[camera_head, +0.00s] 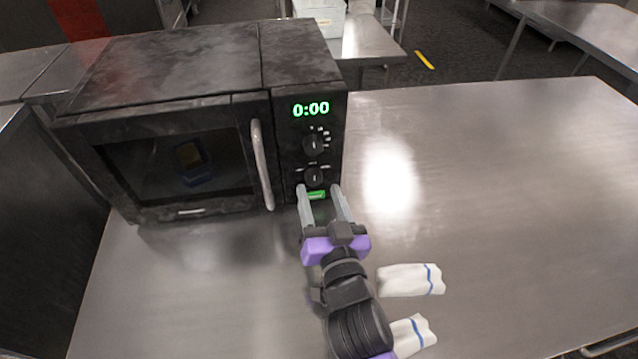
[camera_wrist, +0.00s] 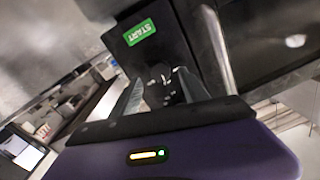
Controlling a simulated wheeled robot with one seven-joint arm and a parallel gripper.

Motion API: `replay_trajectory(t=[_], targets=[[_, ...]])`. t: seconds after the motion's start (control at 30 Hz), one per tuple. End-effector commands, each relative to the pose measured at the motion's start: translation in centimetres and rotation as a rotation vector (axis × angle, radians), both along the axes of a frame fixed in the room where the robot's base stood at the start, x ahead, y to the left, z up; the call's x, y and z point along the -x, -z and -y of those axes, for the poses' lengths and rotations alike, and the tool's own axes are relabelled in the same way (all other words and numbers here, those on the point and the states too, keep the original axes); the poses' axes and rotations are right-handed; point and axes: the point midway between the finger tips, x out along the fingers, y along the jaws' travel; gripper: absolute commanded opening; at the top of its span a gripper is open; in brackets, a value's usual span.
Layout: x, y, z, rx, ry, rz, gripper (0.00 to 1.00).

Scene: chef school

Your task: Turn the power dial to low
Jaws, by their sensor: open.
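A black microwave (camera_head: 185,70) stands on the steel table with its door shut. Its control panel at the right has a green 0:00 display (camera_head: 311,109), an upper dial (camera_head: 316,143), a lower dial (camera_head: 313,176) and a green start button (camera_head: 317,195). The frames do not show clearly which dial is the power dial. My gripper (camera_head: 323,190) is open and empty, its fingers pointing at the lower part of the panel. In the wrist view, a dark dial (camera_wrist: 158,92) shows between the fingertips (camera_wrist: 155,88), and the start button (camera_wrist: 139,32) lies beyond. I cannot tell whether the fingers touch the dial.
The microwave's handle (camera_head: 262,165) stands out just left of the panel. Two white cloths with blue stripes (camera_head: 405,281) lie on the table (camera_head: 500,200) right of my arm. The table's right side is clear. A yellow and blue item (camera_head: 191,160) shows behind the door glass.

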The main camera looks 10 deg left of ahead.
Motion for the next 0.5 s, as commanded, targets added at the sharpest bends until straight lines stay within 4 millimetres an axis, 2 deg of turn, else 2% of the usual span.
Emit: replay_trajectory(t=[0.2, 0.5], targets=[[-2.1, 0.0, -0.7, 0.000, 0.000, -0.001, 0.52], [-2.4, 0.1, -0.8, 0.000, 0.000, -0.001, 0.52]])
